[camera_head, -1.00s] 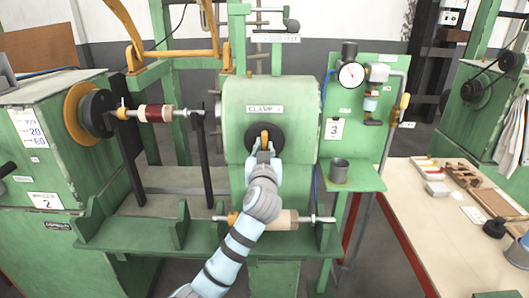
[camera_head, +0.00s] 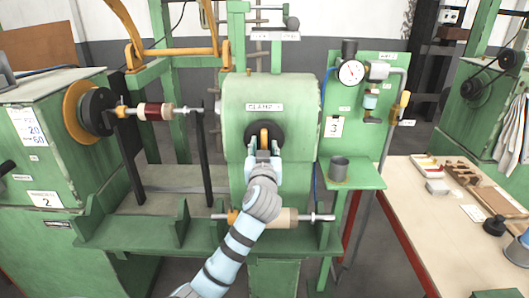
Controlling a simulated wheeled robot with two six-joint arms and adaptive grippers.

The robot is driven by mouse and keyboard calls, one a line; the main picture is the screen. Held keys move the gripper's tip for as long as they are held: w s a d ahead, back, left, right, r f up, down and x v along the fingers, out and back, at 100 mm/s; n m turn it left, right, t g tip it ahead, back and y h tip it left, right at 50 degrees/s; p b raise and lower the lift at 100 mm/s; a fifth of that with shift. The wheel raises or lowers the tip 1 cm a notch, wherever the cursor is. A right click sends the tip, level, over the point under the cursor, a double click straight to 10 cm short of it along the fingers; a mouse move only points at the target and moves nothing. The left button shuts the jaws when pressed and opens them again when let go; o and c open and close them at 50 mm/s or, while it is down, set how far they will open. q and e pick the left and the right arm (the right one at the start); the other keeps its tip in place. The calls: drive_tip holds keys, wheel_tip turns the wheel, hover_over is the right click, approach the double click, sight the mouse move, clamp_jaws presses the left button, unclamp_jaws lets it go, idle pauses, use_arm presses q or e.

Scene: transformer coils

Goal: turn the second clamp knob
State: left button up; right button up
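The green clamp housing (camera_head: 235,100) with the CLAMP label stands in the middle. On its front is a black round clamp knob (camera_head: 283,133) with an upright orange grip bar (camera_head: 264,136). My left gripper (camera_head: 264,154) is just below and in front of the orange bar, at the knob's lower edge. Its fingers look spread, with the bar showing above and between them. I cannot tell whether they touch the knob. My grey and blue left arm reaches up from the bottom and covers part of the housing. My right gripper is not in view.
A wooden roller on a rod (camera_head: 285,217) lies low behind my arm. A coil spool (camera_head: 153,112) is on the shaft to the left. A grey cup (camera_head: 339,168) stands on the green shelf at right. A worktable (camera_head: 405,215) with small parts is farther right.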

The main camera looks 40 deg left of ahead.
use_arm(q)
drive_tip(key=v, duration=1.1)
drive_tip(key=shift+s+d, duration=0.25)
